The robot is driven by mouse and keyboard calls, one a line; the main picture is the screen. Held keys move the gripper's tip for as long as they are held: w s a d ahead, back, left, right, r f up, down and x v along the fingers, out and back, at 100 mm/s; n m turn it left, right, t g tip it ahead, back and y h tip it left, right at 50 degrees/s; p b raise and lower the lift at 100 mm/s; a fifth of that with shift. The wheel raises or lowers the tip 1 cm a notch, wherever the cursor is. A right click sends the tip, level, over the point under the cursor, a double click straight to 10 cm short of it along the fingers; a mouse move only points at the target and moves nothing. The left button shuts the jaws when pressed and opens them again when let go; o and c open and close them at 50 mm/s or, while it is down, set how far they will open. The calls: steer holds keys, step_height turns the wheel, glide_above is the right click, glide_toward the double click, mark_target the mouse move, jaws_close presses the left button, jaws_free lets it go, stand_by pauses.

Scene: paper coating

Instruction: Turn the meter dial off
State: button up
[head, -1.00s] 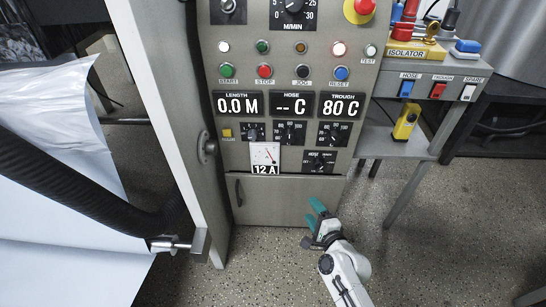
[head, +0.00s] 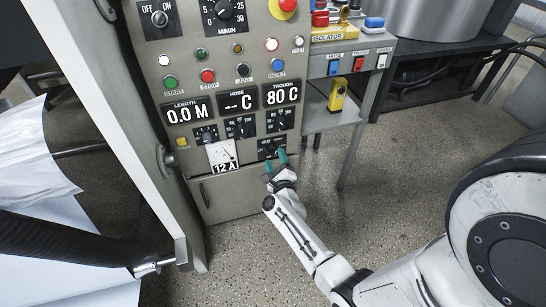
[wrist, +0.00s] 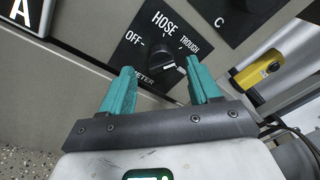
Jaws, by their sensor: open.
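The meter dial is a black knob (wrist: 164,76) on a black plate (wrist: 150,38) marked OFF, HOSE, TROUGH and METER in the wrist view. A pale mark shows on the knob's lower right side, away from OFF; its exact setting is hard to tell. In the head view the dial plate (head: 270,147) is at the lower right of the grey panel. My gripper (wrist: 160,66) is open, its two teal fingers on either side of the knob in the picture. Whether they touch it is unclear. In the head view my gripper (head: 276,162) is right at the plate, hiding part of it.
A white meter (head: 221,153) reading 12 A is left of the dial. Other knobs (head: 240,127) sit just above.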

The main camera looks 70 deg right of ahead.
mark_target(273, 151)
steer(key=shift+x, duration=1.45)
steer(key=c, duration=1)
